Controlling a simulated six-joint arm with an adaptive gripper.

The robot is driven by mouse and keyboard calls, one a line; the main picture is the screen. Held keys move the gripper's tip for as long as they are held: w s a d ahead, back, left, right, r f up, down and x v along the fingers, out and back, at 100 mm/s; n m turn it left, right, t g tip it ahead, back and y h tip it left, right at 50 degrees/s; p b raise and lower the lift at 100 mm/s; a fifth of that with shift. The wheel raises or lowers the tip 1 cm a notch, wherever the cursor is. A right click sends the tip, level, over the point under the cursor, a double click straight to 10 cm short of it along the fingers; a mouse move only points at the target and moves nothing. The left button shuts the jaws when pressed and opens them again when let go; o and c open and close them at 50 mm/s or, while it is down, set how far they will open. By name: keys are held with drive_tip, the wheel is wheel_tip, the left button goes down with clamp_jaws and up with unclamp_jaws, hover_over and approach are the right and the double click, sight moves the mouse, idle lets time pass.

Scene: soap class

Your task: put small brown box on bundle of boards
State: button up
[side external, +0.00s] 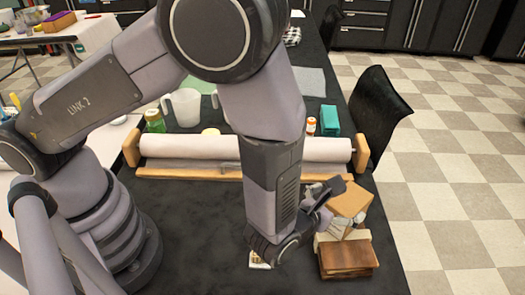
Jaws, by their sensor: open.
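The small brown box (349,198) is a tan block at the right, sitting tilted right beside my gripper and above the stack. My gripper (327,204) points right and is open, with its fingers close to the box's left side. Whether the fingers touch the box cannot be told. The bundle of boards (347,261) looks like a dark brown wooden stack near the table's right edge. Pale pieces (330,238) show between the boards and the box. Whether the box rests on them is unclear, as my gripper partly hides the contact.
A white paper roll on a wooden holder (245,149) spans the table behind my arm. A pitcher (182,107), a green jar (155,121) and a teal box (329,120) stand beyond it. A black chair (379,115) is at the right. The dark tabletop (205,235) is mostly clear in front.

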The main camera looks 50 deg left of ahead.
drive_tip(key=a+r+n+g+y, duration=0.35)
drive_tip(key=a+r+n, duration=0.5)
drive_tip(key=a, duration=0.35)
drive_tip(key=a+r+n+g+y, duration=0.2)
drive_tip(key=a+r+n+y, duration=0.3)
drive_tip(key=a+r+n, duration=0.45)
drive_tip(key=s+a+r+n+g+h, duration=0.3)
drive_tip(key=s+a+r+n+g, duration=0.2)
drive_tip(key=s+a+n, duration=0.55)
drive_tip(key=s+d+r+n+t+h, duration=0.1)
drive_tip(key=s+r+n+h, duration=0.1)
drive_tip(key=s, duration=0.3)
drive_tip(key=s+d+r+n+t+h, duration=0.1)
drive_tip(key=s+r+n+h, duration=0.1)
drive_tip(key=s+n, duration=0.3)
drive_tip(key=shift+s+d+t+h, duration=0.3)
drive_tip(key=shift+s+t+h, duration=0.05)
drive_tip(key=shift+h, duration=0.5)
